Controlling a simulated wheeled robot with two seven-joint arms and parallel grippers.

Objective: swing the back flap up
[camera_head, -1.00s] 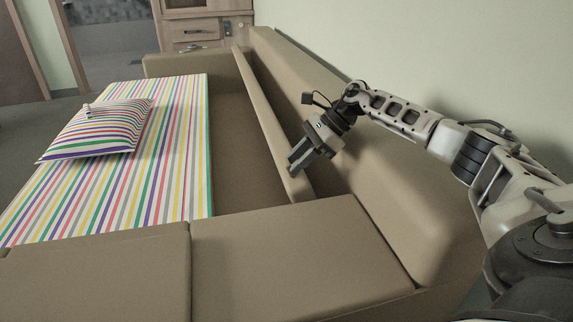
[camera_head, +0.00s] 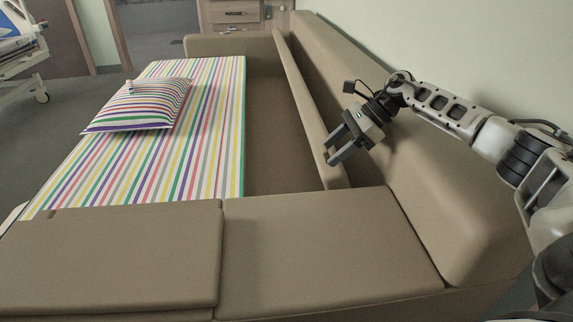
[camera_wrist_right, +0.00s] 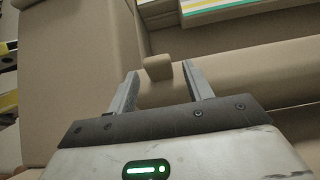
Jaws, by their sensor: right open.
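The back flap (camera_head: 303,105) is a long, narrow tan panel. It stands on edge along the back of the sofa bed, in front of the tall backrest (camera_head: 345,75), with a gap between them. My right gripper (camera_head: 331,149) is open and empty at the near end of the flap. In the right wrist view, a small tan block, which looks like the flap's end (camera_wrist_right: 158,68), shows between the open fingertips (camera_wrist_right: 160,72). I cannot tell whether they touch it. My left gripper is out of view.
A striped mattress (camera_head: 215,120) with a striped pillow (camera_head: 140,105) lies left of the flap. Tan seat cushions (camera_head: 320,240) fill the front. A wall is close behind my right arm. A hospital bed (camera_head: 20,50) stands far left, with open floor nearby.

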